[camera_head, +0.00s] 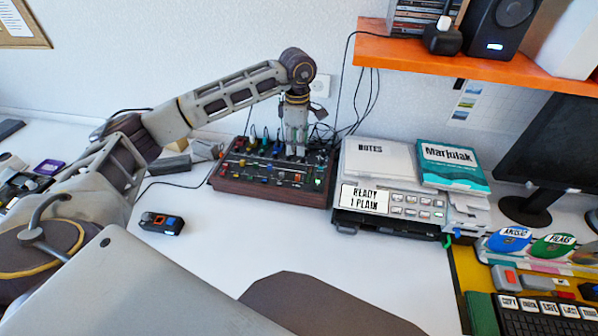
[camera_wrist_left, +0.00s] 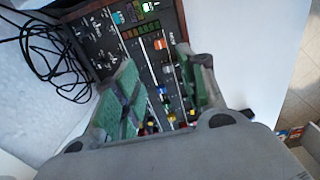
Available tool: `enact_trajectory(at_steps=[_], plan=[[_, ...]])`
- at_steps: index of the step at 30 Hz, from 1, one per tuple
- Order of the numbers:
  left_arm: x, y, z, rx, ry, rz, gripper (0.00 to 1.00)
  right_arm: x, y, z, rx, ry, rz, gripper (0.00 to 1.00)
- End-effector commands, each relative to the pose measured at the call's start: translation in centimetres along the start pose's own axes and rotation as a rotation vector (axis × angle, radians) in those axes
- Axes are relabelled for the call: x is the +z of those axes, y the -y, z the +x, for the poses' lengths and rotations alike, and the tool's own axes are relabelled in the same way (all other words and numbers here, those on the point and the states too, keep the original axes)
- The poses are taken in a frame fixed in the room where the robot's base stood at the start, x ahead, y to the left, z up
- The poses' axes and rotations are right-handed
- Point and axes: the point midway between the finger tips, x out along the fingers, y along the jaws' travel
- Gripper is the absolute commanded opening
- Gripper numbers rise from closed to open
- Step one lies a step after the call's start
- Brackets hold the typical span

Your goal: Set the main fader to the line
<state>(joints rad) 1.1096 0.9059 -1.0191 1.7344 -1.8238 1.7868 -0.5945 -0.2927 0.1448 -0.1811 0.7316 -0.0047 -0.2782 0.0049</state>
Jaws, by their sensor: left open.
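The mixer (camera_head: 270,188), a dark panel with wooden sides, coloured fader caps and knobs, stands on the white desk against the wall. My left gripper (camera_head: 296,152) points down over its right half. In the left wrist view, the mixer panel (camera_wrist_left: 104,52) lies beneath my two green-padded fingers, which are apart (camera_wrist_left: 156,58). An orange fader cap (camera_wrist_left: 159,44) shows between the fingertips, beside small lettering and a row of level lights. It looks like the main fader, but the lettering is too small to be sure. I cannot tell whether the fingers touch it. The right gripper is not in view.
A grey printer (camera_head: 400,203) stands close to the mixer's right, with a teal book (camera_head: 452,165) on top. An orange shelf (camera_head: 440,62) hangs above it. Black cables run behind the mixer. A small black device (camera_head: 161,223) lies in front on otherwise clear desk.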

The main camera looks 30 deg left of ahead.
Motion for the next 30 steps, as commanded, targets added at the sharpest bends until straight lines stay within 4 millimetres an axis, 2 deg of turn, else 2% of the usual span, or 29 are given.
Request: enact_trajectory(at_steps=[8, 14, 30], plan=[[0.0, 0.0, 0.2, -0.001, 0.001, 0.0, 0.41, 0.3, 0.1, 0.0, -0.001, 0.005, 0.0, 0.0], [0.0, 0.1, 1.2, -0.003, 0.0, 0.0, 0.41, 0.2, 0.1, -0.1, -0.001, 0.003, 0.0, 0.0], [0.1, 0.1, 7.8, -0.003, 0.002, -0.001, 0.41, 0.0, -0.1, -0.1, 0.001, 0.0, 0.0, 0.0]])
